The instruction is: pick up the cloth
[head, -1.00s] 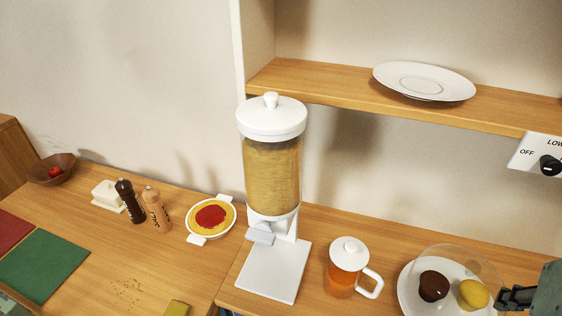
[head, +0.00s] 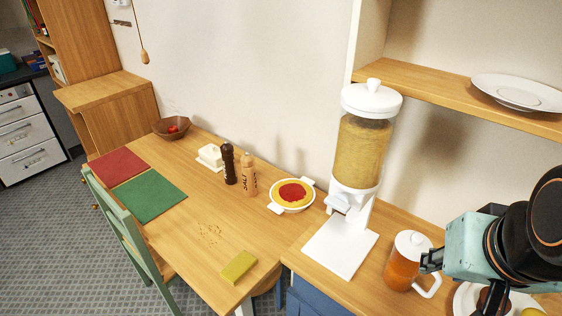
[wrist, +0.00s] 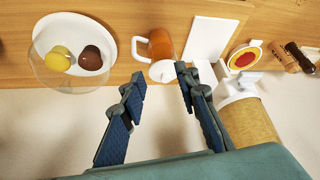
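A small yellow folded piece (head: 238,267), which looks like the cloth, lies flat on the wooden table near its front edge. Crumbs (head: 209,234) are scattered on the table just behind it. My gripper (head: 428,262) is at the right in the head view, over the area of the orange tea jug and well to the right of the cloth. In the wrist view my gripper (wrist: 160,76) has its two fingers apart with nothing held between them. The cloth is not in the wrist view.
The dispenser (head: 360,150), jug (head: 401,272) and domed plate (wrist: 43,45) stand near my gripper. A handled dish (head: 292,195), salt mill (head: 249,175) and dark mill (head: 229,164) stand behind the cloth. A green chair (head: 130,230) is at the table's front left.

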